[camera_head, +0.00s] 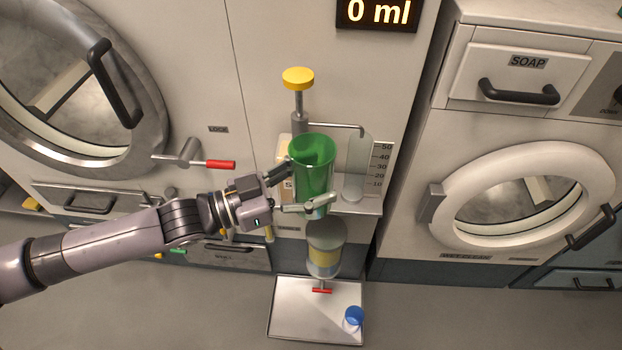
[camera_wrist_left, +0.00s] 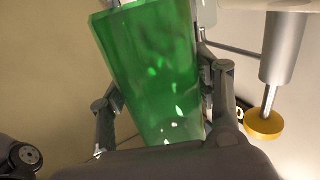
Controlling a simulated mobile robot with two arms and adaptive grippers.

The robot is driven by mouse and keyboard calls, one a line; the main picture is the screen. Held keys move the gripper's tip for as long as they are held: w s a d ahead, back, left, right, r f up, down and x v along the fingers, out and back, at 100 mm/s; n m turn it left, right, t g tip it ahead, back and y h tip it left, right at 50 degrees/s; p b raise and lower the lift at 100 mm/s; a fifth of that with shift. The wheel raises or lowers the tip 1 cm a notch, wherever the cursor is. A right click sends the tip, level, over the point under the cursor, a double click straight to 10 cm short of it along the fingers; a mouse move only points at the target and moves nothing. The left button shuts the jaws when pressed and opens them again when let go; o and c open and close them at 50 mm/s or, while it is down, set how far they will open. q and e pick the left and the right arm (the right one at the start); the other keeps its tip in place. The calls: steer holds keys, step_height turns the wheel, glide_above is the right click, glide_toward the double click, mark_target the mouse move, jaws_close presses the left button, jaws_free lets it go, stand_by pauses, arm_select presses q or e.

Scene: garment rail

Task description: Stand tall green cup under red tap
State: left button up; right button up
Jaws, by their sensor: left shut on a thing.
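The tall green cup (camera_head: 312,165) is held upright, or nearly so, by my left gripper (camera_head: 296,190), which is shut around it. The cup also fills the middle of the left wrist view (camera_wrist_left: 155,70), between the two fingers (camera_wrist_left: 165,105). In the head view it hangs in front of the shelf and above a container with a yellow band (camera_head: 323,258). The red tap (camera_head: 322,290) is at the bottom of that container, over a metal tray (camera_head: 285,315). My right gripper is not in view.
A blue-topped small cup (camera_head: 353,318) is on the tray's right side. A yellow-knobbed pump (camera_head: 298,78) and a clear graduated cylinder (camera_head: 358,165) stand behind the green cup. A red-tipped lever (camera_head: 220,164) is at left. A display (camera_head: 378,14) reads 0 ml. The tray's left part is clear.

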mark_target(295, 185)
arm_select(q)
steer(key=shift+a+r, duration=0.1)
steer(key=shift+s+a+m+g+h, duration=0.1)
steer(key=shift+a+m+g+h, duration=0.3)
steer(key=shift+m+g, duration=0.45)
steer(key=shift+s+a+m+g+h, duration=0.1)
steer(key=shift+a+m+g+h, duration=0.1)
steer(key=shift+a+m+g, duration=0.6)
steer(key=shift+s+a+m+g, duration=0.15)
steer(key=shift+m+g, duration=0.15)
steer(key=shift+g, duration=0.5)
steer(key=shift+s+a+m+g, duration=0.1)
steer(key=shift+m+g, duration=0.15)
steer(key=shift+g, duration=0.5)
steer(key=shift+d, duration=0.1)
